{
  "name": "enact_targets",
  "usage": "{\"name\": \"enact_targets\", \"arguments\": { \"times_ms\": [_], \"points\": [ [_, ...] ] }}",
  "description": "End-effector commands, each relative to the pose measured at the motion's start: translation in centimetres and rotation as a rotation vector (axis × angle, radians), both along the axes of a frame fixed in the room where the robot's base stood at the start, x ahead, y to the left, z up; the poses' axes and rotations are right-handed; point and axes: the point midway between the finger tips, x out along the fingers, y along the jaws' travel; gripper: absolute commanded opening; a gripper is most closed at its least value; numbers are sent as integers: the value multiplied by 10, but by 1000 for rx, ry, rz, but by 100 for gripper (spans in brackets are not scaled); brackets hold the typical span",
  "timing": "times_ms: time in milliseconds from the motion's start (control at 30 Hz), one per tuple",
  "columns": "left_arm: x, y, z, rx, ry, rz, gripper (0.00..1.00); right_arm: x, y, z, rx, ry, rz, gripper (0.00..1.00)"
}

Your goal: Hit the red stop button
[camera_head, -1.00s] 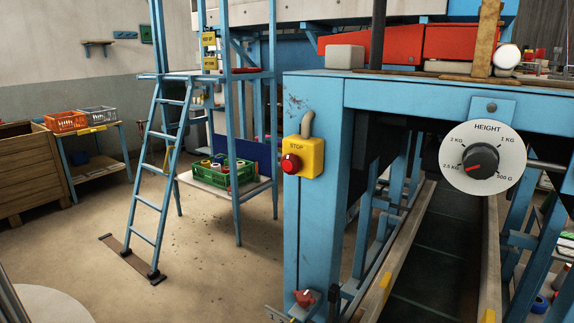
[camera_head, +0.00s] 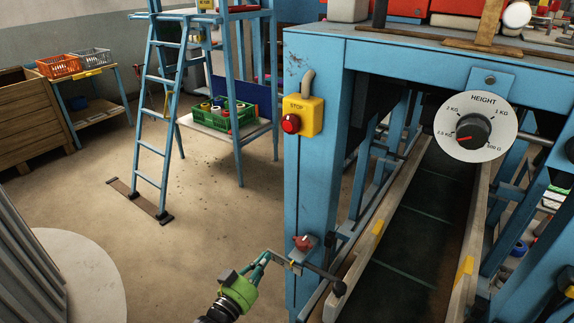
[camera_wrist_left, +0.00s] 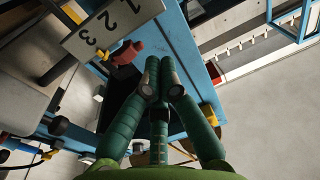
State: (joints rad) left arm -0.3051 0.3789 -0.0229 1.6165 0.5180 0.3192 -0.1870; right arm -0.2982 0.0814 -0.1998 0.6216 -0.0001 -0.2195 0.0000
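The red stop button (camera_head: 291,124) sits on the front of a yellow box marked STOP (camera_head: 303,116), fixed to the blue machine post (camera_head: 318,190). My left gripper (camera_head: 264,260) is low in the head view, below and to the left of the button and apart from it. In the left wrist view its green fingers (camera_wrist_left: 160,82) are drawn together at the tips, with nothing seen between them. I cannot make out the stop button in the left wrist view. My right gripper is not in view.
A red knob (camera_head: 303,242) and a bar with a black end (camera_head: 338,288) stick out low on the post, close to my left gripper. A HEIGHT dial (camera_head: 476,126) hangs at the right. A blue ladder (camera_head: 155,120) stands at the left, with open floor between.

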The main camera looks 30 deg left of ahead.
Motion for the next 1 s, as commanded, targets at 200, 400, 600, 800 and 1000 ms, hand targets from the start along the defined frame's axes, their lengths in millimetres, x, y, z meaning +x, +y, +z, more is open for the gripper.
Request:
{"name": "enact_targets", "arguments": {
  "times_ms": [200,400,600,800,1000],
  "points": [
    [2,0,162,-29,-342,-26,0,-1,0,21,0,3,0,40],
    [-22,-6,275,-70,-596,-58,0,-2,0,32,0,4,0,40],
    [-43,-11,331,-99,-729,-80,0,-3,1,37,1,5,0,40],
    [-47,-12,341,-106,-755,-83,0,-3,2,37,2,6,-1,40],
    [-47,-12,340,-106,-754,-83,0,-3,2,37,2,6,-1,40]
  ]
}}
